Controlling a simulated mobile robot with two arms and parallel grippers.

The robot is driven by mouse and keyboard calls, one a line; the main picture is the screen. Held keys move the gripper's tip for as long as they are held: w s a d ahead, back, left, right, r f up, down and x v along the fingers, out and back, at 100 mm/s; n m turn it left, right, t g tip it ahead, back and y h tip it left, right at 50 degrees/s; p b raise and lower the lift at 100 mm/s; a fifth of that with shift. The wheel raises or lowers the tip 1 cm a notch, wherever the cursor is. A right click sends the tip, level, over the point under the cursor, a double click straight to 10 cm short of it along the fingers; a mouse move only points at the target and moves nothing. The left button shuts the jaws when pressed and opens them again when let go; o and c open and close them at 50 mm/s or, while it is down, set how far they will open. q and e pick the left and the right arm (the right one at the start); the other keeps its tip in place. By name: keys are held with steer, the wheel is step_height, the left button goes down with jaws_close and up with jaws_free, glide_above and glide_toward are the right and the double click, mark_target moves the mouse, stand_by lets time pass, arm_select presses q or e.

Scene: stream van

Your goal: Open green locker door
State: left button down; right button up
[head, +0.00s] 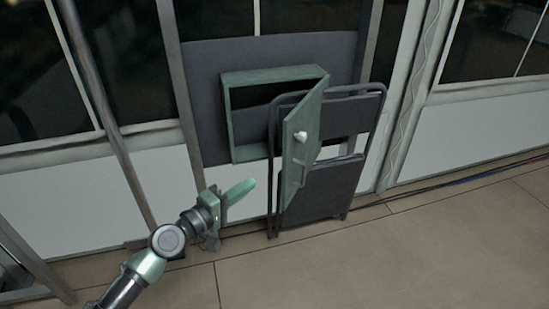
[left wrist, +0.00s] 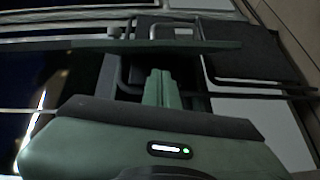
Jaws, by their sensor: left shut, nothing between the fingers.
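The green locker (head: 232,112) hangs on a dark panel in the head view, and its inside is dark. Its green door (head: 301,140) is swung out well away from the frame, hinged on the right, with a pale knob on its face. My left gripper (head: 243,190) is shut and empty, below the locker and left of the door, apart from both. In the left wrist view the shut green fingers (left wrist: 160,88) point toward a green edge (left wrist: 190,47) that looks like the door. My right gripper is not in view.
A dark folding chair (head: 325,187) stands right behind and below the open door. Metal poles (head: 108,115) rise on the left. Cables (head: 440,184) run along the floor at the right. The tiled floor (head: 400,250) in front is clear.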

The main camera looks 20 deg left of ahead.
arm_select(q)
steer(key=w+d+r+n+p, duration=0.1)
steer(key=w+d, duration=0.4)
steer(key=w, duration=0.5)
steer(key=shift+w+r+n+p, duration=0.15)
steer(key=shift+r+n+p, duration=0.1)
steer(key=shift+n+p, duration=0.35)
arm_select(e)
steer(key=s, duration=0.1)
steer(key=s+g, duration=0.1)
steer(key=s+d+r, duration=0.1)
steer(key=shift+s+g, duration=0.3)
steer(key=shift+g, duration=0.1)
arm_select(q)
steer(key=shift+d, duration=0.15)
